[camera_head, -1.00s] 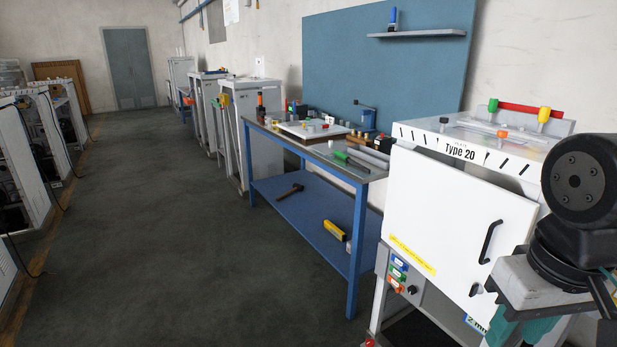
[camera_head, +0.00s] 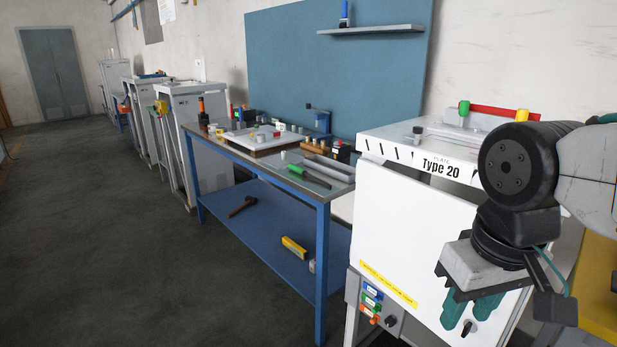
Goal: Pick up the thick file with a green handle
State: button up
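The file with a green handle (camera_head: 297,171) lies on the near right part of the blue workbench's top. Its grey shaft points toward the bench's front right, beside grey bars. How thick it is cannot be judged at this distance. My gripper (camera_head: 471,314), with two teal fingers pointing down, hangs at the right in front of the white Type 20 machine, well to the right of the file. The fingers look apart, with nothing seen between them.
The blue workbench (camera_head: 324,260) has a lower shelf with a hammer (camera_head: 243,206) and a yellow box (camera_head: 294,247). The Type 20 machine (camera_head: 400,235) stands right of the bench. Other cabinets stand behind it at left. The dark floor (camera_head: 120,270) at left is clear.

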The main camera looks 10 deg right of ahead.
aim_at(292, 167)
jog(key=z, duration=0.1)
jog(key=k, duration=1)
jog(key=u, duration=1.05)
jog(key=i, duration=1.65)
jog(key=z, duration=1.2)
jog(key=i, duration=0.7)
jog(key=z, duration=0.75)
